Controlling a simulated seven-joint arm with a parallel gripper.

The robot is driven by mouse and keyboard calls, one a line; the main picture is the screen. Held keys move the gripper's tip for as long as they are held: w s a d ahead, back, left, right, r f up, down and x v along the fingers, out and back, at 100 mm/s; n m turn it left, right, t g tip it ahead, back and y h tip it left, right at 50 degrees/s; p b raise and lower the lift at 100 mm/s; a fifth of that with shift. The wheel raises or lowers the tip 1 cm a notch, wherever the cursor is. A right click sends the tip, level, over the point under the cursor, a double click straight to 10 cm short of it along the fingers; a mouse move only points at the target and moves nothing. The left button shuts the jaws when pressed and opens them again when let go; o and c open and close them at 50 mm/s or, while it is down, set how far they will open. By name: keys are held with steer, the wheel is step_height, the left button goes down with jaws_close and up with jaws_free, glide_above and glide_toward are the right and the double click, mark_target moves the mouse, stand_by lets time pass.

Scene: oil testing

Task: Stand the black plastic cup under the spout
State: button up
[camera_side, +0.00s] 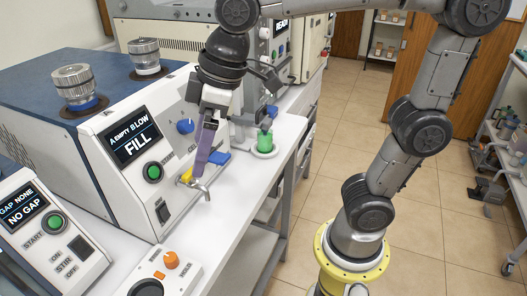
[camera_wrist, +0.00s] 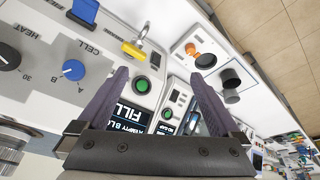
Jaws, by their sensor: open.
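The black plastic cup (camera_wrist: 231,78) shows in the wrist view at the right, on or beside the white unit with the orange knob; in the side view only a dark part of what looks like it (camera_side: 146,289) shows at the bottom edge. The metal spout (camera_side: 203,188) sticks out from the front of the white tester, beside a yellow lever (camera_side: 185,176); the spout also shows in the wrist view (camera_wrist: 143,32). My gripper (camera_side: 206,165) is open and empty, with purple fingers pointing down close to the spout. In the wrist view its fingertips (camera_wrist: 160,75) are wide apart.
The orange knob (camera_side: 171,259) is on a white unit at the front. The bench (camera_side: 236,192) has bare room right of the spout.

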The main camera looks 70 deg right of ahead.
steer(key=s+d+f+m+t+h, duration=0.1)
steer(key=s+d+f+m+t, duration=0.1)
steer(key=s+d+f+m, duration=0.4)
steer(key=s+d, duration=0.5)
steer(key=s, duration=0.1)
steer(key=shift+d+f+h, duration=0.2)
steer(key=shift+d+h, duration=0.05)
steer(key=shift+h, duration=0.05)
steer(key=shift+m, duration=0.3)
